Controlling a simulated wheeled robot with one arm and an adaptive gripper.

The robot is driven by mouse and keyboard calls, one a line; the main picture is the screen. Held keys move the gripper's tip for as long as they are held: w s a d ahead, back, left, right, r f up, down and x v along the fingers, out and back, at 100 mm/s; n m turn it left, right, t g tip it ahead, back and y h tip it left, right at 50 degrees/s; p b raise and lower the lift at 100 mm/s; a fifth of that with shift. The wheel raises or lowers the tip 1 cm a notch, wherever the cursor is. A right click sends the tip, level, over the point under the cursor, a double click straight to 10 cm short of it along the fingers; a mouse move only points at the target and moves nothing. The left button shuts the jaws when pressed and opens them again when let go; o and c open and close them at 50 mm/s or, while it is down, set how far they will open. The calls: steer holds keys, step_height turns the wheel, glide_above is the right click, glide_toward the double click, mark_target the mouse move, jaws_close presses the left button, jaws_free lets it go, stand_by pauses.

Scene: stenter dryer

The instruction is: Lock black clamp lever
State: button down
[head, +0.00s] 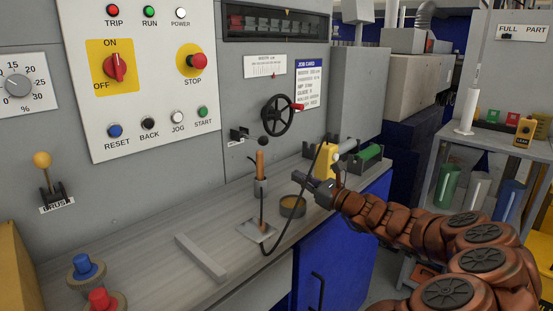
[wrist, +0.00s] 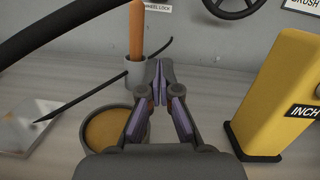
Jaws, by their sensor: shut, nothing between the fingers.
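The black clamp lever (head: 240,133) is on the grey panel, left of the black handwheel (head: 276,115), with a label below it. A black ball (head: 263,141) shows just right of the clamp and looks like its knob; I cannot tell which way the lever is set. In the wrist view only the WHEEL LOCK label (wrist: 157,7) shows at the top edge; the lever is out of frame. My gripper (head: 303,180) is shut and empty, low over the ledge, apart from the lever. Its fingertips also meet in the wrist view (wrist: 161,78).
An orange-handled tool (head: 260,163) stands in a small cup (head: 261,187) left of my gripper. A round tin (head: 292,206) lies just below it. A yellow INCH pendant (head: 326,160) stands close behind, its black cable looping beside my gripper. A grey bar (head: 201,258) lies on the ledge.

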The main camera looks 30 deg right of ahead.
glide_toward(254, 139)
steer(key=w+f, duration=0.1)
steer(key=f, duration=0.1)
steer(key=w+f, duration=0.2)
steer(key=f, duration=0.1)
steer(key=shift+w+d+f, duration=0.3)
steer(key=shift+w+f, duration=0.05)
steer(key=shift+w, duration=0.05)
steer(key=shift+a+r, duration=0.15)
steer(key=shift+r, duration=0.9)
steer(key=shift+a+r, duration=0.1)
steer(key=shift+r, duration=0.9)
steer(key=shift+r+p, duration=0.2)
steer(key=shift+p, duration=0.2)
